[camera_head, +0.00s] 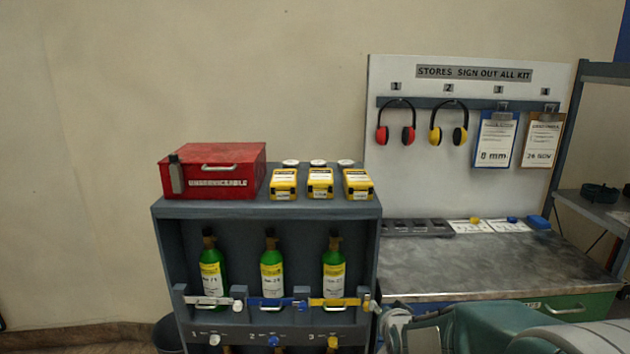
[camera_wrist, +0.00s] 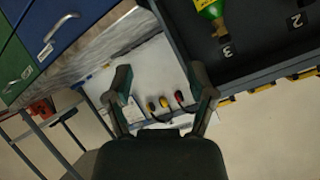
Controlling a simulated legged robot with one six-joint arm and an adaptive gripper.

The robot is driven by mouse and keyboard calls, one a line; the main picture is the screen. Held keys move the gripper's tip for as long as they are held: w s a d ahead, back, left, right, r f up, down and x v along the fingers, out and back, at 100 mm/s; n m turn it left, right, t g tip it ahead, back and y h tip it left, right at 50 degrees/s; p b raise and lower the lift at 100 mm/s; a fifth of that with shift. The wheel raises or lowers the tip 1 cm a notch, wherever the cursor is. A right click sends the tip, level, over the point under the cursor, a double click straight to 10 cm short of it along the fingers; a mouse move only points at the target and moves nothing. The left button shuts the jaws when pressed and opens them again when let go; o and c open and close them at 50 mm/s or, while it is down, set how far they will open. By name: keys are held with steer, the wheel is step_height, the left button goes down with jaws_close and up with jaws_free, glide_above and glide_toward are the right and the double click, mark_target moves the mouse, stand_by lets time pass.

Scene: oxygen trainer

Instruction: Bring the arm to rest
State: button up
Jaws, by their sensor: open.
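My gripper (camera_wrist: 162,98) shows in the wrist view with its two dark fingers spread wide and nothing between them. Beyond the fingers the stores board (camera_wrist: 155,60) appears, with small red and yellow ear defenders far off. In the head view part of my arm (camera_head: 480,330) lies low at the bottom right, in front of the workbench. The gripper's fingertips are not clearly seen in that view. The dark cylinder rack (camera_head: 270,208) stands to the left of the arm; it also shows at the upper right of the wrist view (camera_wrist: 262,80).
Green bottles (camera_head: 272,280) stand in the rack behind coloured latches. A red box (camera_head: 212,170) and yellow units (camera_head: 320,184) sit on top. The workbench (camera_head: 480,262) and board with ear defenders (camera_head: 396,125) are at right. A shelf (camera_head: 600,210) stands at the far right.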

steer(key=s+r+n+g, duration=0.3)
steer(key=s+r, duration=0.1)
steer(key=s, duration=1)
steer(key=s+r+n+g, duration=0.2)
steer(key=s+r+g, duration=0.1)
steer(key=s, duration=1.2)
steer(key=shift+s+r+n+g, duration=0.25)
steer(key=shift+r+n+g, duration=0.15)
steer(key=shift+r, duration=0.15)
